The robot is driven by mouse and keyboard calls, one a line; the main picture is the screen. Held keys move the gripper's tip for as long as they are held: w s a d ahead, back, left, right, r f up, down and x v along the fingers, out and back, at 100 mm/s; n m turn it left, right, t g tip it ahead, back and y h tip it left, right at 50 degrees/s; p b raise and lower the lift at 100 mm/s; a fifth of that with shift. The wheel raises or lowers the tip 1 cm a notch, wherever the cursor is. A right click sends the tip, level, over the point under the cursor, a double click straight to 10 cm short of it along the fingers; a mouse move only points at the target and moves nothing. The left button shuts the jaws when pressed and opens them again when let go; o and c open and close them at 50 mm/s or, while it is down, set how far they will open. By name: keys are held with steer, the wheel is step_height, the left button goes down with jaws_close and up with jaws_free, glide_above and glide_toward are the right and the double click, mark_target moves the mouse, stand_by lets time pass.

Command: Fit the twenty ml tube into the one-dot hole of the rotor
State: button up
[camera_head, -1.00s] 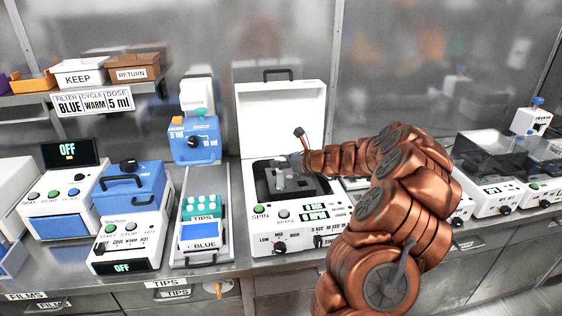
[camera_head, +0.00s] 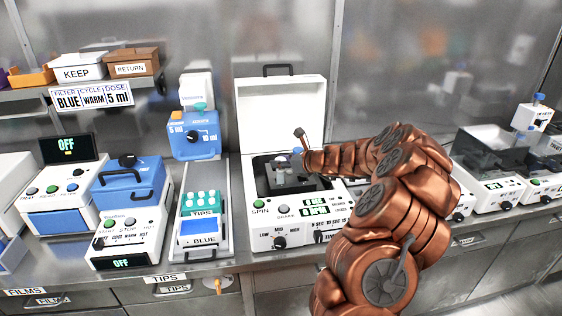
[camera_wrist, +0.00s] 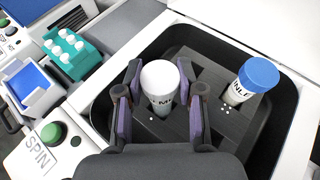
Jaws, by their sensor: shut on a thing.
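A white-capped tube (camera_wrist: 160,78) with partly readable "ML" lettering stands between the two fingers of my gripper (camera_wrist: 160,104) in the wrist view. My gripper is shut on it, one finger on each side. The tube is over the dark rotor (camera_wrist: 220,132) inside the centrifuge; its lower end is hidden, so I cannot tell how deep it sits. White dots mark the rotor near this tube; their number is unclear. A blue-capped tube (camera_wrist: 256,80) stands in the rotor to the right, with white dots beside it. In the head view the rotor (camera_head: 287,183) shows small and dark.
The white centrifuge (camera_head: 262,222) has its lid (camera_head: 280,115) raised at the back. The bowl wall (camera_wrist: 284,122) surrounds the rotor closely. A teal tip rack (camera_wrist: 75,45) and a blue tray (camera_wrist: 30,82) lie to the left. A green SPIN button (camera_wrist: 52,133) is at the front.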

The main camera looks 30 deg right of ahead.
steer(key=shift+f+b, duration=0.4)
steer(key=shift+f, duration=0.4)
steer(key=o, duration=1.2)
steer(key=v, duration=1.2)
